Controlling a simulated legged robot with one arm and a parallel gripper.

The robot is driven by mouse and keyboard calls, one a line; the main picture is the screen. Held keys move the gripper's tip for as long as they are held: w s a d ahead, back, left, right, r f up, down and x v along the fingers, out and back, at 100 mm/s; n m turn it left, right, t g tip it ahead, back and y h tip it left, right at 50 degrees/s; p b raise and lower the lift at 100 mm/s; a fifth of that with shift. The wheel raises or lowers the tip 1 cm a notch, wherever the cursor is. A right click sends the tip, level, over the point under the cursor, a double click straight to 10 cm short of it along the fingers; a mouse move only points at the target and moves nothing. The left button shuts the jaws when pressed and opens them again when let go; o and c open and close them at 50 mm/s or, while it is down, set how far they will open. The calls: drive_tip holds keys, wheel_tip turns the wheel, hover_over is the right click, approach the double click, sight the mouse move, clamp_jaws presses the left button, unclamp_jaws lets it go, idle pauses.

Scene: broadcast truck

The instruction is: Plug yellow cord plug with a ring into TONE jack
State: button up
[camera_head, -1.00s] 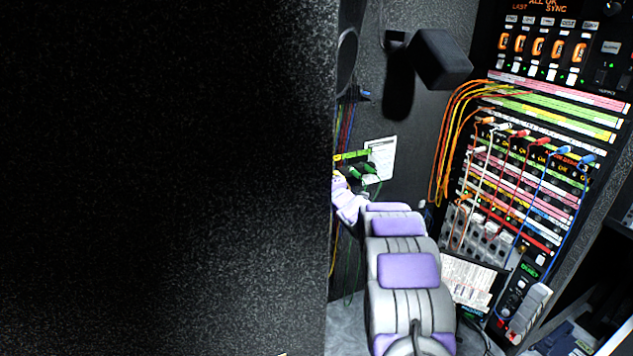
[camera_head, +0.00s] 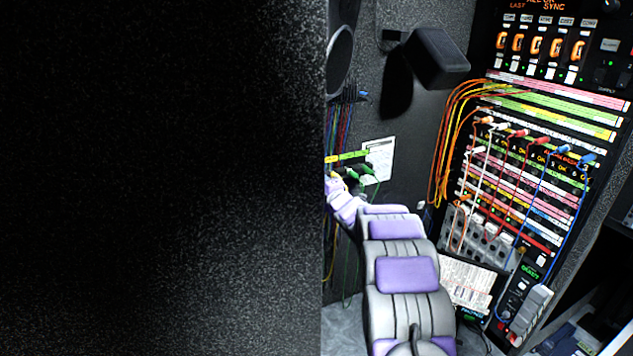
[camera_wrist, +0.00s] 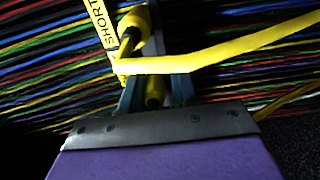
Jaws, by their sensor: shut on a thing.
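My gripper (camera_wrist: 155,88) is shut on a yellow plug (camera_wrist: 137,20) in the wrist view, its blue-grey fingers on either side of it. A yellow cord (camera_wrist: 225,57) crosses over the fingers to the right. A yellow tag reading "SHORT" (camera_wrist: 101,22) hangs beside the plug. I cannot tell whether the plug has a ring. The jack panel (camera_head: 520,185) stands at the right; I cannot make out a TONE label.
Colored cables (camera_wrist: 45,60) hang in a dense bundle behind the gripper. Patched orange, white, red and blue cords cover the panel's front. A black speaker (camera_head: 438,57) juts from the back wall near a white sheet (camera_head: 379,159). A dark wall (camera_head: 180,180) fills the left.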

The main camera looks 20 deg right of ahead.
drive_tip(key=shift+s+d, duration=0.15)
drive_tip(key=shift+d, duration=0.3)
clamp_jaws()
drive_tip(key=shift+a, duration=0.3)
drive_tip(key=o, duration=0.6)
unclamp_jaws()
drive_tip(key=shift+a+r, duration=0.1)
drive_tip(key=shift+o, duration=0.7)
drive_tip(key=o, duration=0.6)
drive_tip(key=shift+o, duration=0.8)
drive_tip(key=shift+a, duration=0.2)
